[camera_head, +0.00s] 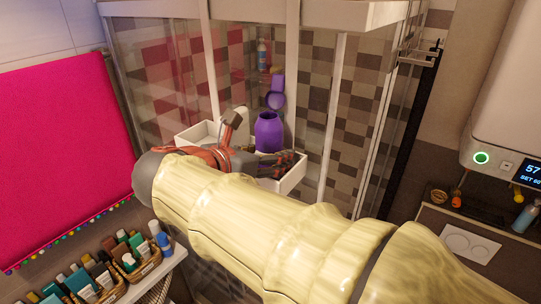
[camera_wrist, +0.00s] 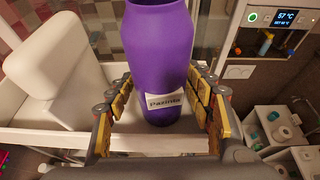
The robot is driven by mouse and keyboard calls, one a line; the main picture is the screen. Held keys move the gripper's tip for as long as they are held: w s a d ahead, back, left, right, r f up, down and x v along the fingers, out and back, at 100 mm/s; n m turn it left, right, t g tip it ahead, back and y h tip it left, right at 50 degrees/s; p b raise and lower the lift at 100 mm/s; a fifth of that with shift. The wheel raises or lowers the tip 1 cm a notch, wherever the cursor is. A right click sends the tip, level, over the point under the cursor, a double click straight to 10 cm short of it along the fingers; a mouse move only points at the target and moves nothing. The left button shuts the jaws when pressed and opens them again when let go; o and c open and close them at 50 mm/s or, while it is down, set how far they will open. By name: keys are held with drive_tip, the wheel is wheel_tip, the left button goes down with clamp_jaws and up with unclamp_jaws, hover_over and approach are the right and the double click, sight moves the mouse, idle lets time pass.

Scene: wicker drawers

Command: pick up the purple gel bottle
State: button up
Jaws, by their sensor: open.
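The purple gel bottle (camera_head: 268,127) stands upright on a white tray-like ledge (camera_head: 293,180) by the glass shower cabin. In the wrist view the bottle (camera_wrist: 158,45) is large and central, with a white label near its base and its top cut off by the frame. My gripper (camera_wrist: 162,88) is open, with one finger on each side of the bottle's lower part. Whether the fingers touch it is unclear. In the head view my gripper (camera_head: 262,143) is at the bottle, its fingers partly in front of the bottle's base.
A white block-like object (camera_wrist: 55,65) stands left of the bottle, close to the left finger. Glass panels and white posts (camera_head: 290,60) rise nearby. Baskets of bottles (camera_head: 115,270) are lower left. A white heater (camera_head: 505,110) hangs at right.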

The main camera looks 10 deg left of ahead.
drive_tip(key=shift+c, duration=0.4)
drive_tip(key=c, duration=1)
drive_tip(key=shift+c, duration=0.2)
drive_tip(key=shift+s+r, duration=0.1)
drive_tip(key=shift+r, duration=0.05)
